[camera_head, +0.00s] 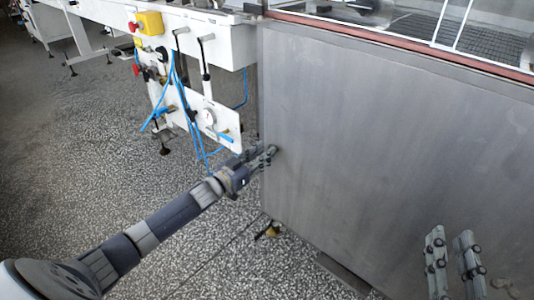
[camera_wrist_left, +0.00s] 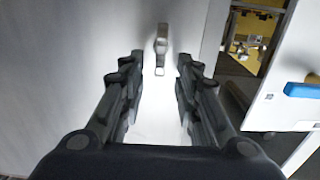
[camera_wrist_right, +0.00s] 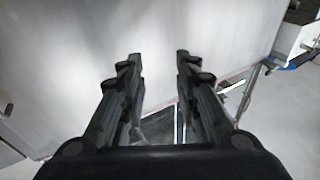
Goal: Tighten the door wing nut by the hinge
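A small pale metal piece, apparently the door wing nut (camera_wrist_left: 161,40), stands out from the grey panel in the left wrist view. It appears upright and narrow, just beyond and between my left fingertips. My left gripper (camera_head: 269,154) is at the left edge of the large grey door panel (camera_head: 370,140) in the head view. Its fingers are apart, with a clear gap on both sides of the nut; contact is not visible. In the head view the nut is mostly hidden at the fingertips. My right gripper (camera_head: 453,255) is open and empty in front of the panel's lower right.
Left of the panel stands a white machine frame (camera_head: 215,55) with black lever handles, blue hoses (camera_head: 180,85), a gauge (camera_head: 208,117) and a yellow-and-red switch box (camera_head: 150,23). A small yellow-black object (camera_head: 270,230) is low near the panel's bottom corner. The speckled floor (camera_head: 60,150) is open at left.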

